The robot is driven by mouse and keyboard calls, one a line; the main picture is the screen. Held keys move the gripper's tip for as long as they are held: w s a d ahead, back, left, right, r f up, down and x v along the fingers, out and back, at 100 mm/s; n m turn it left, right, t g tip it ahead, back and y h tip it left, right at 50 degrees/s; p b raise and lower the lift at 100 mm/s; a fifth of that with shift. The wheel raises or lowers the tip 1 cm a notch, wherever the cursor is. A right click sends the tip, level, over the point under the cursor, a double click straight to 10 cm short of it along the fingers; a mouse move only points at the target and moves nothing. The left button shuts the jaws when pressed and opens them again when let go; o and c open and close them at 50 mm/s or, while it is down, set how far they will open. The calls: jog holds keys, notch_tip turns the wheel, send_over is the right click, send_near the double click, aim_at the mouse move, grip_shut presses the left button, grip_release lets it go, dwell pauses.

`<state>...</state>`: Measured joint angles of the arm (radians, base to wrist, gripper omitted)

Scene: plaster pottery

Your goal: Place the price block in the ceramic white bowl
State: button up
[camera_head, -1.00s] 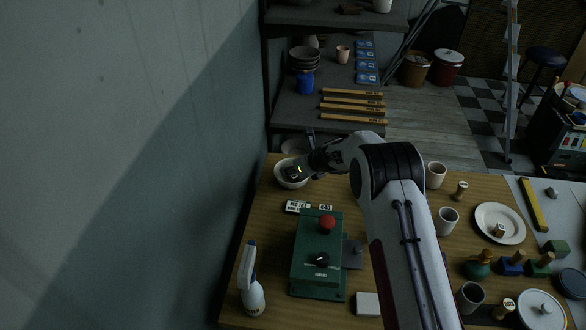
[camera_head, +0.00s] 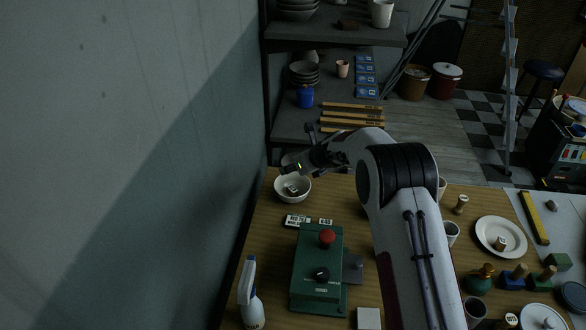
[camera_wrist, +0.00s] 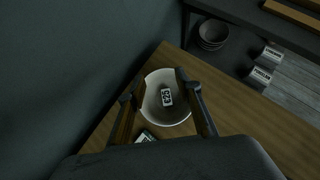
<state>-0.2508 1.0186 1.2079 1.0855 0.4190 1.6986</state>
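The white bowl (camera_head: 281,196) stands at the back left corner of the wooden table, next to the wall. A small white block with dark print (camera_head: 293,189), seemingly the price block, lies inside it. In the wrist view the block (camera_wrist: 166,97) rests on the floor of the bowl (camera_wrist: 178,119), apart from both fingers. My gripper (camera_wrist: 160,81) is open and empty, its two fingers spread above the bowl. In the head view my gripper (camera_head: 293,167) hangs just above the bowl's back rim.
A white label block (camera_head: 297,221) and a smaller price tag block (camera_head: 326,222) lie in front of the bowl. A green box with a red knob (camera_head: 317,270) and a spray bottle (camera_head: 250,295) stand nearer. A white plate (camera_head: 483,237) is at right.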

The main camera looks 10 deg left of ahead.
dwell(0.5)
jog(key=s+d+r+n, duration=0.3)
jog(key=s+r, duration=0.1)
jog(key=r, duration=0.3)
jog(key=s+d+r+n, duration=0.3)
jog(key=r+n, duration=0.1)
jog(key=r, duration=0.4)
jog(key=s+d+r+n+h, duration=0.1)
jog(key=s+d+r+n, duration=0.35)
jog(key=s, duration=0.25)
jog(key=s+d+r+n+h, duration=0.1)
jog(key=s+d+r+n, duration=0.2)
jog(key=s+r, duration=0.4)
jog(key=s+d+n+h, duration=0.1)
jog(key=s+d+n, duration=0.3)
jog(key=s, duration=0.6)
jog(key=s+d+f+n+h, duration=0.1)
jog(key=s+d+n, duration=0.3)
jog(key=s, duration=0.7)
jog(key=s+d+f+n+h, duration=0.1)
jog(key=s+d+n+h, duration=0.1)
jog(key=s+d+n, duration=0.2)
jog(key=s+d, duration=0.3)
jog(key=s, duration=0.4)
jog(key=shift+s+d+g, duration=0.25)
jog(key=shift+d+g, duration=0.15)
jog(key=shift+n, duration=0.25)
dwell(0.8)
